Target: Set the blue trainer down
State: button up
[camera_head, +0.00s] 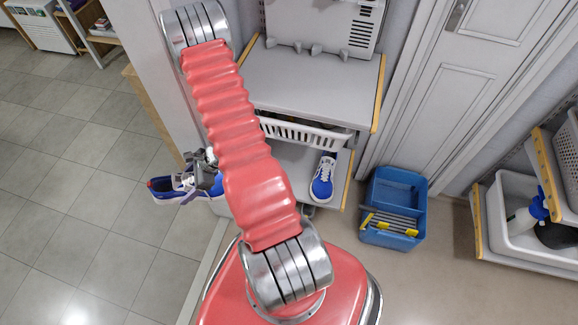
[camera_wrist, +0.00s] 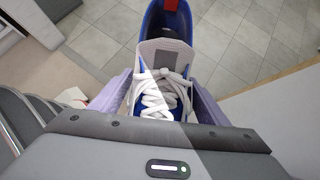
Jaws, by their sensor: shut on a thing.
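My gripper (camera_head: 206,176) is shut on a blue trainer (camera_head: 165,188) and holds it over the tiled floor, left of the shelf unit. In the wrist view the trainer (camera_wrist: 158,60) sits between the two purple fingers of my gripper (camera_wrist: 158,100), with white laces, a grey tongue and a red tab at the heel opening. Its toe is hidden by the gripper body. A second blue trainer (camera_head: 322,180), with white laces, rests on the low shelf (camera_head: 290,158) at the right of my arm.
A blue crate (camera_head: 395,190) stands on the floor right of the shelf unit (camera_head: 315,85). A white basin (camera_head: 512,190) with bottles is at the far right. A wall edge (camera_head: 165,80) rises behind the held trainer. Tiled floor (camera_head: 70,200) lies clear at the left.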

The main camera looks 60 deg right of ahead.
jog(key=s+d+f+n+g, duration=0.2)
jog(key=s+f+n+g, duration=0.35)
jog(key=s+n, duration=0.3)
jog(key=s+d+f+n+g+h, duration=0.1)
jog(key=s+d+f+n+g, duration=0.2)
jog(key=s+f+n+g, duration=0.5)
jog(key=s+d+f+n+g, duration=0.2)
jog(key=s+f+n, duration=0.35)
jog(key=s, duration=0.65)
jog(key=s+d+f+n+h, duration=0.2)
jog(key=d+f+n+h, duration=0.1)
jog(key=d+n+h, duration=0.55)
jog(key=w+d+n+t+h, duration=0.4)
jog(key=w+d+n+t, duration=0.2)
jog(key=w+n, duration=0.4)
jog(key=shift+f+n, duration=0.3)
jog(key=shift+n, duration=1.35)
jog(key=shift+t, duration=0.25)
